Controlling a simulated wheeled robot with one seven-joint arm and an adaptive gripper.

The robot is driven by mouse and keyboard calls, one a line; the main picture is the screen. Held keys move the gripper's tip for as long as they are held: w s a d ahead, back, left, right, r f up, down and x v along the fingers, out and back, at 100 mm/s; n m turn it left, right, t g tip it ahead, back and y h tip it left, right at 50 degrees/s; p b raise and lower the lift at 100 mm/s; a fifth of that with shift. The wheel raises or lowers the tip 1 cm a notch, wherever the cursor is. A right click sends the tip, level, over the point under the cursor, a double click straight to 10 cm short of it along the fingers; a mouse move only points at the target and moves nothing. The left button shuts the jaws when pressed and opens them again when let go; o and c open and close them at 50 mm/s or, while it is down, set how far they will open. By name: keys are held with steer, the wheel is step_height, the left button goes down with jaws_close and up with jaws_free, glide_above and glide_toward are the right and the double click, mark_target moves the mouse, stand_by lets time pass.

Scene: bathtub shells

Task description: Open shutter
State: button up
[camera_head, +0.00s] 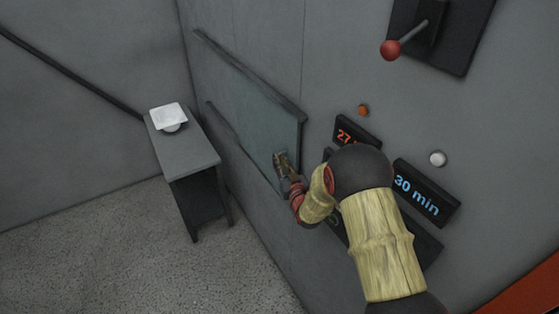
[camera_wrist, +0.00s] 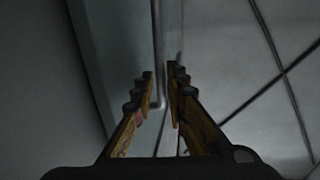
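The shutter (camera_head: 262,120) is a grey-green glassy panel on the wall, set between an upper and a lower dark rail. My gripper (camera_head: 284,163) is at the panel's lower right part. In the wrist view, my gripper's two fingers (camera_wrist: 160,75) stand on either side of a thin upright bar (camera_wrist: 158,45), which looks like the shutter's handle. The bar runs between the fingertips with little gap; I cannot tell whether they press on it. The panel (camera_wrist: 110,45) fills the left side of that view. My gripper and wrist hide the handle in the head view.
A small grey table (camera_head: 185,155) with a white object (camera_head: 168,117) stands left of the shutter. To the right are a red-knobbed lever (camera_head: 391,49), an orange button (camera_head: 363,110), a white button (camera_head: 437,158) and a "30 min" display (camera_head: 426,192). The floor in front is clear.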

steer(key=shift+w+a, duration=0.15)
steer(key=shift+w, duration=0.15)
steer(key=shift+c, duration=0.2)
jaws_close()
stand_by(0.5)
